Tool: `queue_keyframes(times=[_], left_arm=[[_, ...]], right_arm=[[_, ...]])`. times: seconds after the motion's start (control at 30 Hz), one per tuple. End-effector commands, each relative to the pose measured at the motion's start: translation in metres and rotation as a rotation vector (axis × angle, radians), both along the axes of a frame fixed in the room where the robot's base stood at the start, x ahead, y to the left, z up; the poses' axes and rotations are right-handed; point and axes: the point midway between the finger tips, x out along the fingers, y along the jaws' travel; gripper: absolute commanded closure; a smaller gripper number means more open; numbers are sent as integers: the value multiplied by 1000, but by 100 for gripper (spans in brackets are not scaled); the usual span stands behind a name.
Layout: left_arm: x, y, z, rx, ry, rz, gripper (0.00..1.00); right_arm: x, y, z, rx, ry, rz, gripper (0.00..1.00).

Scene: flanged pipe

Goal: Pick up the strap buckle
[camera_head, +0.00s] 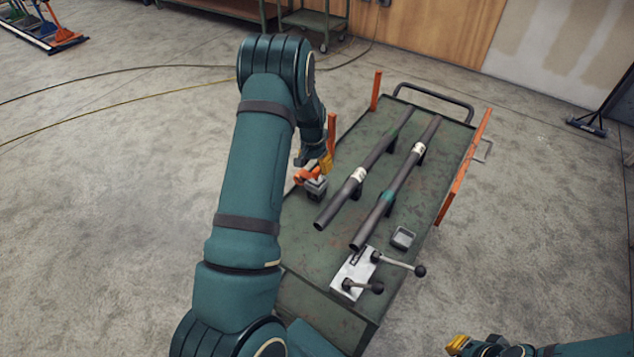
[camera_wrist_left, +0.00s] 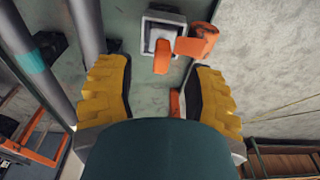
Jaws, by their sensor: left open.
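The strap buckle seems to be the orange piece (camera_wrist_left: 196,42) beside a small grey square holder (camera_wrist_left: 160,31) on the cart's green top. I cannot tell strap from buckle clearly. In the head view the orange piece (camera_head: 303,175) lies at the cart's left edge, next to the grey holder (camera_head: 315,188). My left gripper (camera_head: 325,163) is above it, partly hidden by its own arm. In the left wrist view its yellow fingers (camera_wrist_left: 163,97) are spread apart with nothing held between them. My right gripper (camera_head: 458,344) is at the bottom right, its opening unclear.
Two grey pipes (camera_head: 399,180) lie along the green cart (camera_head: 330,312). Orange posts (camera_head: 376,90) stand at its edges. A white block with black-knobbed levers (camera_head: 352,274) and a small grey tray (camera_head: 403,238) sit near the front. Open floor lies left.

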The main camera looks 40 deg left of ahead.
Motion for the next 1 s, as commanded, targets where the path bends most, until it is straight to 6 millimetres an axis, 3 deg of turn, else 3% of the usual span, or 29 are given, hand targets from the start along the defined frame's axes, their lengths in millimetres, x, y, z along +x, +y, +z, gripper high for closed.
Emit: queue_keyframes(times=[0.23, 0.5, 0.83, 1.0], left_arm=[[4, 1, -17, 1, 0, 0, 47], [11, 4, -53, 0, -1, 1, 47], [11, 4, -58, 1, -2, 0, 45], [11, 4, -58, 1, -2, 0, 100]], right_arm=[[-1, 0, -1, 0, 2, 1, 100], [-1, 0, -3, 0, 2, 2, 100], [-1, 0, -3, 0, 3, 2, 100], [-1, 0, -3, 0, 3, 2, 100]])
